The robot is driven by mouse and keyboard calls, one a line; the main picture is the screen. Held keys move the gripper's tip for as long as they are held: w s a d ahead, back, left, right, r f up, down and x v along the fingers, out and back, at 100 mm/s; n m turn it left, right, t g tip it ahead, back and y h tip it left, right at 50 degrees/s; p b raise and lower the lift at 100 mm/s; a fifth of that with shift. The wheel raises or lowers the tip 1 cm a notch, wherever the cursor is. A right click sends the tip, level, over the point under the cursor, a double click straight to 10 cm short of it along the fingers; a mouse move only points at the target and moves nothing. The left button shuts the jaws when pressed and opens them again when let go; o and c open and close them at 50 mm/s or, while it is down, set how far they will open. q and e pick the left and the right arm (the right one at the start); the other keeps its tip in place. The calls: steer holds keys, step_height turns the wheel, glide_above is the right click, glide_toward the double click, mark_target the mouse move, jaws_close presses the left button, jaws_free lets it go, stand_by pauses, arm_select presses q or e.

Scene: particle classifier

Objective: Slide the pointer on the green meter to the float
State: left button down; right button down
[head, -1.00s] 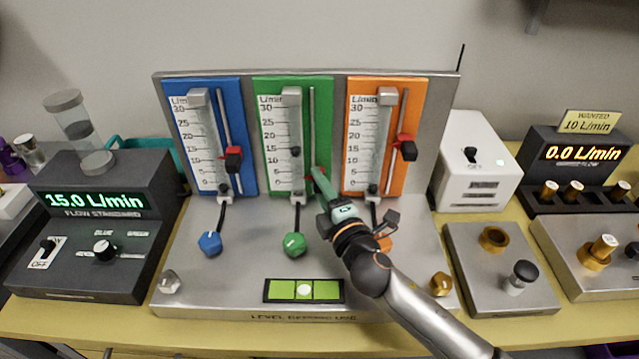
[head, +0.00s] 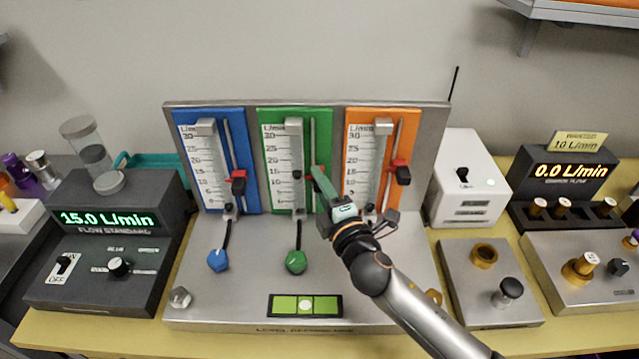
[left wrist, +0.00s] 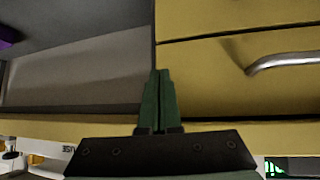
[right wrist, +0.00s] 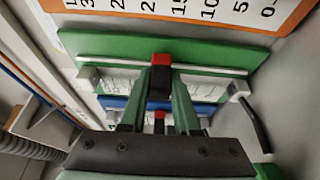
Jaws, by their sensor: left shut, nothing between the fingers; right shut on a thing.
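The green meter (head: 321,126) stands in the middle of the upright panel, with a clear tube, a printed scale and a vertical rail. Its dark float (head: 297,175) is in the lower half of the tube. The red pointer (head: 309,173) on the rail is mostly hidden behind my right gripper (head: 317,170) in the head view and looks about level with the float. In the right wrist view the red and black pointer (right wrist: 160,61) sits between the fingers of my right gripper (right wrist: 159,83), which is shut on it. My left gripper (left wrist: 160,73) is shut and empty, near drawer fronts.
The blue meter (head: 239,150) and orange meter (head: 407,135) flank the green one, each with a red pointer. Consoles stand on both sides.

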steer(key=shift+f, duration=0.1)
steer(key=c, duration=0.6)
jaws_free()
steer(key=shift+c, duration=0.2)
steer(key=v, duration=1.2)
steer(key=shift+s+b, duration=0.25)
steer(key=shift+b, duration=0.2)
steer(key=shift+d+f, duration=0.1)
steer(key=shift+d, duration=0.05)
